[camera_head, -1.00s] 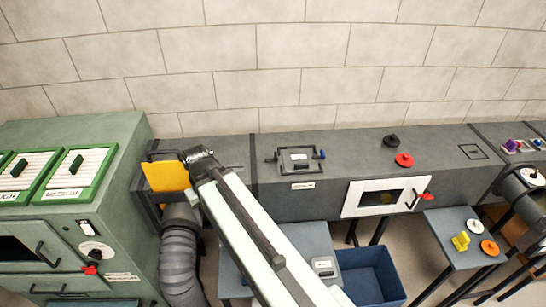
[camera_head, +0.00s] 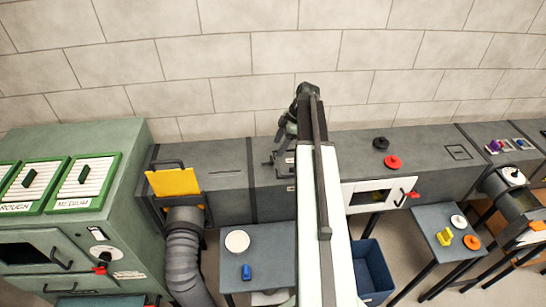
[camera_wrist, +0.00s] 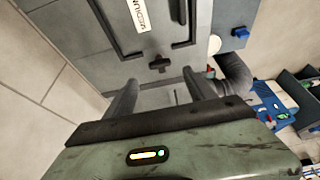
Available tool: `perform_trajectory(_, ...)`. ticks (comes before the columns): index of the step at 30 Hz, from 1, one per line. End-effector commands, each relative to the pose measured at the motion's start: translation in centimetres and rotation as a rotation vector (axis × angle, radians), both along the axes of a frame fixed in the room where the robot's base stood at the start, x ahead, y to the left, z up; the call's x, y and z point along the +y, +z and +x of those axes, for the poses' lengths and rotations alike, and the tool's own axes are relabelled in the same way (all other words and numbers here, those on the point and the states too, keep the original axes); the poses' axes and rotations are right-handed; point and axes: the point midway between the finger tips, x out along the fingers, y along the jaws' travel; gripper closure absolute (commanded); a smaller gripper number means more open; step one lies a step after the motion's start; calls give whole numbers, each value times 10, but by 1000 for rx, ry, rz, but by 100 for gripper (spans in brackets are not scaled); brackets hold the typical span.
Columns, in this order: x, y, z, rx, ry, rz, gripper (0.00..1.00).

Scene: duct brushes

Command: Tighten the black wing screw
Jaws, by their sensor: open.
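The black wing screw (camera_wrist: 160,64) shows in the wrist view as a dark cross-shaped knob beside the framed cover (camera_wrist: 150,28) with a MEDIUM label. My gripper (camera_wrist: 163,92) is open and empty. Its two fingers stand apart on either side of the screw in the picture, with the screw a little beyond the tips and not visibly touched. In the head view my gripper (camera_head: 285,135) is over the left part of the cover on the grey duct (camera_head: 222,158). A dark bit of the screw (camera_head: 267,162) shows at its left. My arm hides most of the cover.
A yellow plate (camera_head: 173,182) stands at the duct's left end above a grey hose (camera_head: 184,255). A red knob (camera_head: 393,162) and a black knob (camera_head: 381,143) sit on the duct at right. The wall is close behind. A blue bin (camera_head: 372,270) stands below.

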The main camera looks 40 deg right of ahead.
Motion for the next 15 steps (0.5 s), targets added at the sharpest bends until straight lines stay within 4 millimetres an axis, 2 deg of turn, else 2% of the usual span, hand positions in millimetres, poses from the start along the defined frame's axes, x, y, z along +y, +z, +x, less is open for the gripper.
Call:
perform_trajectory(1, 2, -12, 1, 0, 1, 0, 36)
perform_trajectory(9, 18, -58, 10, 0, 0, -1, 36)
perform_trajectory(12, 22, -66, 12, 0, 0, -1, 36)
perform_trajectory(15, 24, -67, 13, 0, 0, -1, 36)
